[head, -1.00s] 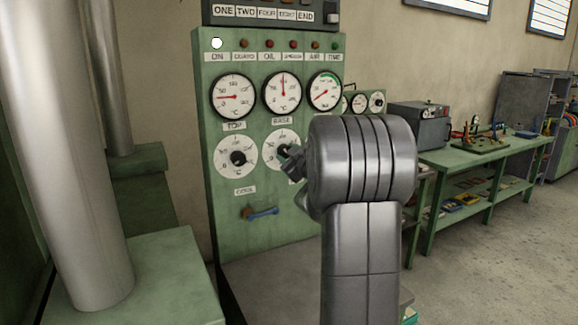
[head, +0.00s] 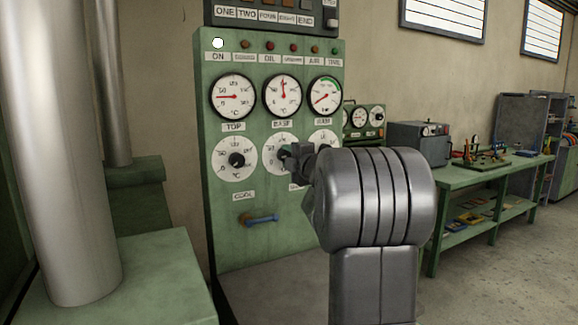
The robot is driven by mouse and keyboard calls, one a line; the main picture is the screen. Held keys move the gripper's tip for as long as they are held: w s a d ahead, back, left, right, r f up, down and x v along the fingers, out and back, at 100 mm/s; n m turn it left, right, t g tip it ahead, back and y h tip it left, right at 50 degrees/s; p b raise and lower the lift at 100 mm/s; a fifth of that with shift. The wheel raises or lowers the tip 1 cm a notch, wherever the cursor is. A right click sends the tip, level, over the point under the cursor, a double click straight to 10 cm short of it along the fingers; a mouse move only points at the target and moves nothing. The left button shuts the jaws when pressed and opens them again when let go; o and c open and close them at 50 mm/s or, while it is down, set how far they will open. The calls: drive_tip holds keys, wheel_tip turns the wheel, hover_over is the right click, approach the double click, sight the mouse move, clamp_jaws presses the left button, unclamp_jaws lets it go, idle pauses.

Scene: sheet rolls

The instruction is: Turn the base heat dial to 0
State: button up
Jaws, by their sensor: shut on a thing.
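The base heat dial (head: 276,142) is the middle white dial in the lower row of the green control panel (head: 310,240), below the BASE gauge (head: 283,96). My gripper (head: 288,155) is shut on its dark knob, reaching in from the right. The jaws and wrist hide most of the knob and the dial's right part, so the setting cannot be read. The top dial (head: 220,160) is to the left, with its black knob uncovered. A third dial (head: 323,136) to the right is partly hidden by my arm.
A blue-handled lever (head: 262,219) sticks out of the panel below the dials. A thick metal column (head: 60,150) stands at the left. A green workbench (head: 490,185) with a grey box (head: 418,142) is at the right, with open floor in front.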

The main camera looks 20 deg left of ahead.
drive_tip(key=n+b, duration=0.2)
drive_tip(key=n, duration=0.3)
drive_tip(key=shift+f+b, duration=0.15)
drive_tip(key=shift+b, duration=0.15)
idle(0.4)
drive_tip(key=o, duration=1)
drive_tip(key=v, duration=1.3)
drive_tip(key=shift+s+d, duration=0.25)
drive_tip(key=shift+d, duration=0.05)
drive_tip(key=shift+w+a, duration=0.1)
